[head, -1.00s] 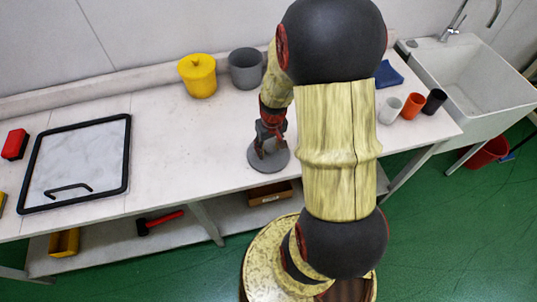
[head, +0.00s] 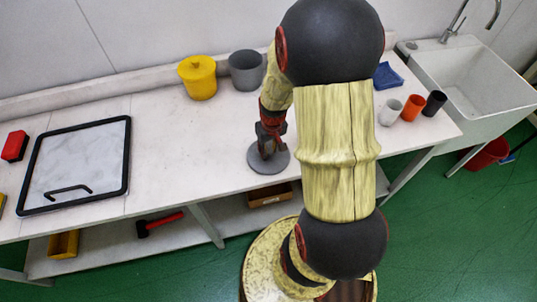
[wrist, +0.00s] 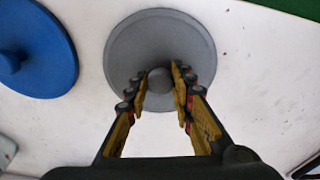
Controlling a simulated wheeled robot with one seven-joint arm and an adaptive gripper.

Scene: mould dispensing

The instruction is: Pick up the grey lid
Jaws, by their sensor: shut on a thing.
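The grey lid (head: 253,163) is a flat disc near the table's front edge in the head view. It also shows in the wrist view (wrist: 128,52), with a round knob (wrist: 160,80) at its middle. My gripper (head: 268,148) is above the lid, pointing down. In the wrist view my gripper's fingers (wrist: 158,78) are on either side of the knob and shut on it. I cannot tell whether the lid is clear of the table. Part of the lid is hidden behind the fingers.
A blue lid (wrist: 35,50) lies beside the grey one in the wrist view. A yellow lidded pot (head: 199,80) and an open grey pot (head: 246,70) stand at the back. Several cups, including an orange one (head: 412,108), stand at the right near the sink (head: 470,90). A black-framed board (head: 85,165) lies left.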

